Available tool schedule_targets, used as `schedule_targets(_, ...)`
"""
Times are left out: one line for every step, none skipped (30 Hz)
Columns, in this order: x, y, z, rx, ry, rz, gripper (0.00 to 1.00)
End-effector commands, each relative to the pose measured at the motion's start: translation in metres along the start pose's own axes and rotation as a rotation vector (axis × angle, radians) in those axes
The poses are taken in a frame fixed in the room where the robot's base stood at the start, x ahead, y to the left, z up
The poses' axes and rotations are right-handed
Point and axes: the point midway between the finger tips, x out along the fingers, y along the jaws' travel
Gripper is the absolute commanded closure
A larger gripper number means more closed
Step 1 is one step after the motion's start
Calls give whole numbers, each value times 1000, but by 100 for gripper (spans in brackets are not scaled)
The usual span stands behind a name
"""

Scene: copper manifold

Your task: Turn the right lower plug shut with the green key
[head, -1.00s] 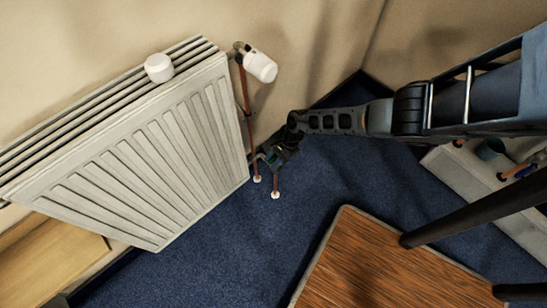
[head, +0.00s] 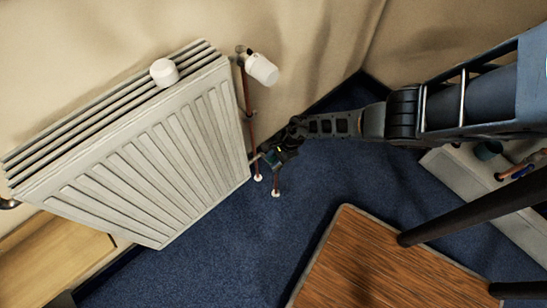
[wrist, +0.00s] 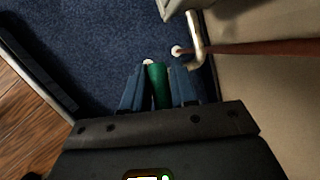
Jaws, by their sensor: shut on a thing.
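My gripper (head: 272,158) is low beside the right lower corner of the white radiator (head: 130,155), by the copper pipes. In the wrist view my gripper (wrist: 160,78) is shut on the green key (wrist: 157,88), which lies between its two blue fingers and points away from the wrist. The right lower plug cannot be made out; my gripper covers that corner in the head view. I cannot tell whether the key touches the plug. A bent metal pipe fitting (wrist: 196,35) is to the right of the key tip in the wrist view.
A copper pipe (head: 251,120) runs down beside the radiator below a white valve head (head: 262,69). White floor collars (head: 276,193) sit on the blue carpet. A wooden table top (head: 365,262) stands in front at the right. A grey ledge (head: 455,175) is further right.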

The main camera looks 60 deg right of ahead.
Motion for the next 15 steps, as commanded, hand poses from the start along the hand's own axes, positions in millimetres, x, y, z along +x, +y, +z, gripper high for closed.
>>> schedule_targets(-1,1,2,0,-1,3,100)
schedule_targets(-2,0,2,0,-1,3,100)
schedule_targets(-4,0,3,0,-1,2,100)
schedule_targets(-5,0,3,0,-1,2,100)
schedule_targets(-6,-1,3,0,-1,2,100)
schedule_targets(-8,-1,4,0,-1,2,100)
schedule_targets(-9,-2,4,0,-1,2,100)
schedule_targets(-10,-2,4,0,-1,2,100)
schedule_targets(-11,-2,5,0,-1,1,100)
schedule_targets(-12,-3,5,0,-1,1,100)
schedule_targets(-13,-3,6,0,-1,1,100)
schedule_targets(-14,-3,6,0,-1,1,100)
schedule_targets(-15,-4,6,0,-1,1,100)
schedule_targets(-16,-4,7,0,-1,1,100)
schedule_targets(-17,-4,7,0,-1,1,100)
